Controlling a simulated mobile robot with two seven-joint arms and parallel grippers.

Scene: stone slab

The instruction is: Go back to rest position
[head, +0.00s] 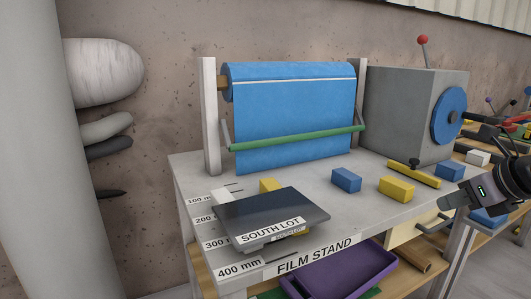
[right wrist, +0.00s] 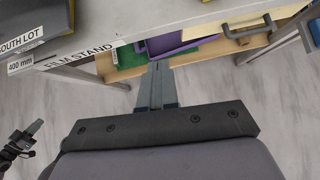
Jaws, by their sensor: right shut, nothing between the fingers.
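My right gripper (head: 447,203) comes in from the right edge in the head view, in front of the stand's right front corner. Its fingers are together with nothing between them. In the right wrist view its closed fingers (right wrist: 157,75) point toward the stand's lower shelf, clear of the objects there. A dark gripper-like part at the lower left of the right wrist view looks like my left gripper (right wrist: 27,137). It is small, and its jaw opening cannot be made out. No left arm shows in the head view.
The film stand (head: 300,200) holds a blue roll (head: 295,105), a dark slab (head: 270,205) labelled SOUTH LOT, and blue and yellow blocks. A purple tray (head: 345,285) sits below. A drawer handle (right wrist: 250,28) juts out. The floor (right wrist: 230,90) in front is clear.

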